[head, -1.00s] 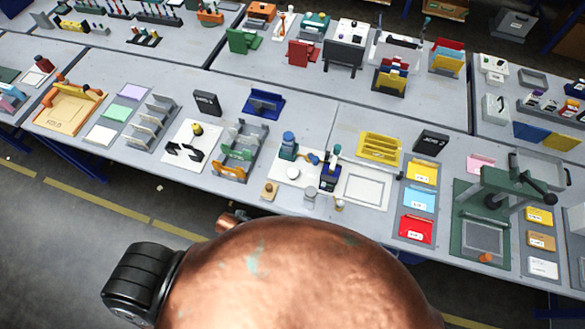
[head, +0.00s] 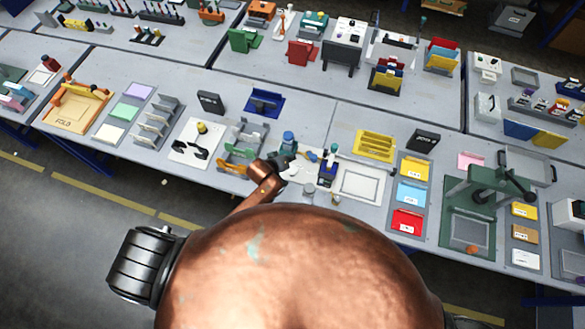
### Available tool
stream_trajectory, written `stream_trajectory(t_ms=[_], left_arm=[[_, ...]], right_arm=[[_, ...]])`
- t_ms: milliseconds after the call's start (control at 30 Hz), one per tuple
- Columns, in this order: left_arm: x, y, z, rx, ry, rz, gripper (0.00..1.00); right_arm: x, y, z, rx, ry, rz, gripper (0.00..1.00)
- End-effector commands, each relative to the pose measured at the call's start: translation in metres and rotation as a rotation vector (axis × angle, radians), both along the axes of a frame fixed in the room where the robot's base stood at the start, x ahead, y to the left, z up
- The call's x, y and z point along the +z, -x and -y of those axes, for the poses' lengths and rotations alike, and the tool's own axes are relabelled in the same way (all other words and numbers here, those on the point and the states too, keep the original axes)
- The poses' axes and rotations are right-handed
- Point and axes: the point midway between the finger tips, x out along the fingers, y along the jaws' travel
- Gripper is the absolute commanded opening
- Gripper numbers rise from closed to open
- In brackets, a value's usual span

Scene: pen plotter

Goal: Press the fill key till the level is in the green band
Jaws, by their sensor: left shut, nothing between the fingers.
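My left gripper (head: 281,161) is dark, at the end of a copper arm that reaches up over the table's front edge. It is shut and empty. It is just in front of a blue-topped bottle-like unit (head: 288,139) and overlaps that unit's lower part in the picture; I cannot tell whether they touch. A small dark-blue holder (head: 328,171) stands to the right of the gripper. I cannot make out a fill key, a level or a green band at this size. My right gripper is not in view.
A white frame (head: 362,184) lies right of the holder, with a yellow rack (head: 374,146) behind. Left of the gripper stand a green and orange rack (head: 240,150) and a white board (head: 193,150) with black parts. Small items sit near the front edge.

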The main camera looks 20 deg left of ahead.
Motion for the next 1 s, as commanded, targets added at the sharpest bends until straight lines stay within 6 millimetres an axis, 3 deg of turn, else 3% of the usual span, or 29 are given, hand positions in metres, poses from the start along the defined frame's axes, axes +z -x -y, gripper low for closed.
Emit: stream_trajectory(t_ms=[567,733,1000], left_arm=[[-0.006,-0.002,0.001,0.002,0.005,0.001,0.00],[-0.023,-0.001,0.001,0.002,0.004,0.001,0.00],[-0.057,-0.001,0.001,0.001,0.003,0.003,0.00]], right_arm=[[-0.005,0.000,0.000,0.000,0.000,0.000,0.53],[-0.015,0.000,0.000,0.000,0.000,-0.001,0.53],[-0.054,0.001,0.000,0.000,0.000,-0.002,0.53]])
